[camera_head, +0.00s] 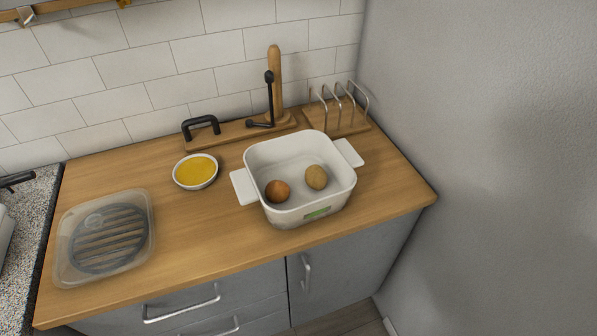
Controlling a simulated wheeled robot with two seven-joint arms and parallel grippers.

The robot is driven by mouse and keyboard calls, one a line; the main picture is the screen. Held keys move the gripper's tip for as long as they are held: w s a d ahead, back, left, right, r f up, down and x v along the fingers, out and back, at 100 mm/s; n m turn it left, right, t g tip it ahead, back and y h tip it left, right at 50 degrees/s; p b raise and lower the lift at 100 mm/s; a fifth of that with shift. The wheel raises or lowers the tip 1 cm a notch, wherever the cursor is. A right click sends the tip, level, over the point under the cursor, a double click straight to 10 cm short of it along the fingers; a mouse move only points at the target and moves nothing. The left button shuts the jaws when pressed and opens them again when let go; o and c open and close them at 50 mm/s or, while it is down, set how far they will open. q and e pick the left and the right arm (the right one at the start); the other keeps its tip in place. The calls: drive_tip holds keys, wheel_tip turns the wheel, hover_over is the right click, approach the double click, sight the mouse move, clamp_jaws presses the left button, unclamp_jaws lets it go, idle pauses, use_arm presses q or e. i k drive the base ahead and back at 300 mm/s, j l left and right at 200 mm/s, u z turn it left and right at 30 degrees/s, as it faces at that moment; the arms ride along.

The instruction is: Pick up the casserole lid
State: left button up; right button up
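A white square casserole (288,205) with two flat side handles stands uncovered on the wooden counter. A brown round item (277,191) and a paler round item (316,177) lie inside it. A clear, rounded-square piece (68,262), which looks like the casserole lid, lies on the counter at the left. A dark round slatted thing (108,240) shows through it; I cannot tell whether it is under or inside the clear piece. Neither of my grippers is in view.
A small bowl of yellow contents (195,171) stands left of the casserole. A wooden board with black metal parts (240,131) and a wire rack on a wooden base (338,117) stand at the back. The wooden counter (205,235) between clear piece and casserole is free.

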sight(110, 235)
drive_tip(key=u, duration=1.6)
